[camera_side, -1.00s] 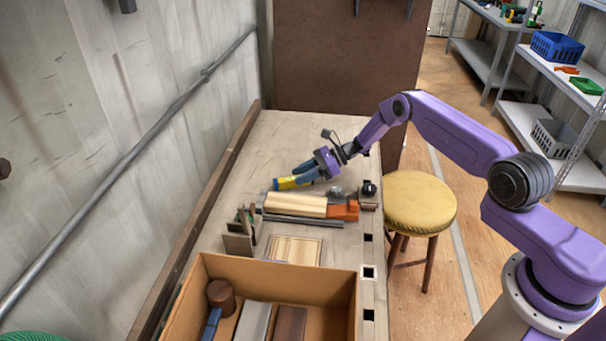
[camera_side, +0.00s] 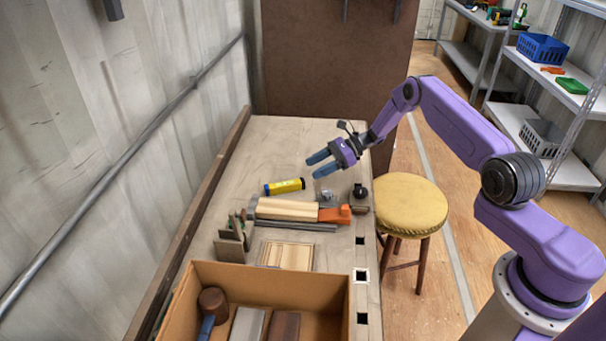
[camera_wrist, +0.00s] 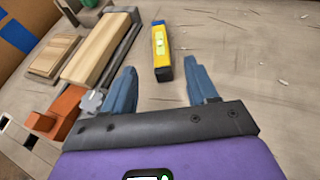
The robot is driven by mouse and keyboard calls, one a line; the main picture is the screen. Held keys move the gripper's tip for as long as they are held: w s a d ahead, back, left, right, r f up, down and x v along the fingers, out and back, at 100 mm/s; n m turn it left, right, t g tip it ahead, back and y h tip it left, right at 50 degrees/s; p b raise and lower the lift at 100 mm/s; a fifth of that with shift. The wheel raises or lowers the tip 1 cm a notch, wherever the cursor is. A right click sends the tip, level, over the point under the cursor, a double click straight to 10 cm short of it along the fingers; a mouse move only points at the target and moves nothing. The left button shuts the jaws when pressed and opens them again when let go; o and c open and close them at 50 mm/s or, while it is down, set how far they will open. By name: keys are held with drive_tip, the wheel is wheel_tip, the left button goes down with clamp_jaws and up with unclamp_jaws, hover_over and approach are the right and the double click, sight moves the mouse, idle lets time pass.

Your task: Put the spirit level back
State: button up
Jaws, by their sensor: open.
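The spirit level (camera_side: 285,187) is a short yellow bar with dark ends, lying flat on the workbench beyond the wooden vise-like block. In the wrist view the spirit level (camera_wrist: 161,50) lies ahead of and between my two blue fingers, apart from both. My gripper (camera_side: 313,167) is open and empty above the bench, to the right of and beyond the level. It also shows in the wrist view (camera_wrist: 160,78), fingers spread wide. The level is fully visible and nothing holds it.
A pale wooden block with an orange end (camera_side: 335,214) lies nearer the camera. A small dark round item (camera_side: 360,191) sits at the bench's right edge. An open cardboard box (camera_side: 270,275) with a mallet stands in front. The far bench top is clear.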

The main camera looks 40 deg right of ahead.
drive_tip(key=shift+v, duration=1.85)
drive_tip(key=s+a+r+n+g+h, duration=0.2)
drive_tip(key=s+a+r+n+g, duration=0.3)
drive_tip(key=a, duration=0.3)
drive_tip(key=s+a+r+n+g+h, duration=0.1)
drive_tip(key=s+a+r+n+g, duration=0.2)
drive_tip(key=s+a+r+n, duration=0.4)
drive_tip(key=s+a+r+n+g+h, duration=0.1)
drive_tip(key=s+a+r+n+h, duration=0.15)
drive_tip(key=s, duration=0.25)
drive_tip(key=s+a+r+n+h, duration=0.1)
drive_tip(key=s+a+n+h, duration=0.1)
drive_tip(key=s+a+n, duration=0.3)
drive_tip(key=s+d+r+n+t+h, duration=0.2)
drive_tip(key=s+d+n, duration=0.3)
drive_tip(key=s, duration=0.6)
drive_tip(key=s+d+r+n+t+h, duration=0.2)
drive_tip(key=s+d+n, duration=0.3)
drive_tip(key=s+n, duration=0.5)
drive_tip(key=shift+s+d+r, duration=0.15)
drive_tip(key=shift+s+r, duration=0.25)
drive_tip(key=shift+s, duration=0.2)
drive_tip(key=shift+n+h, duration=0.25)
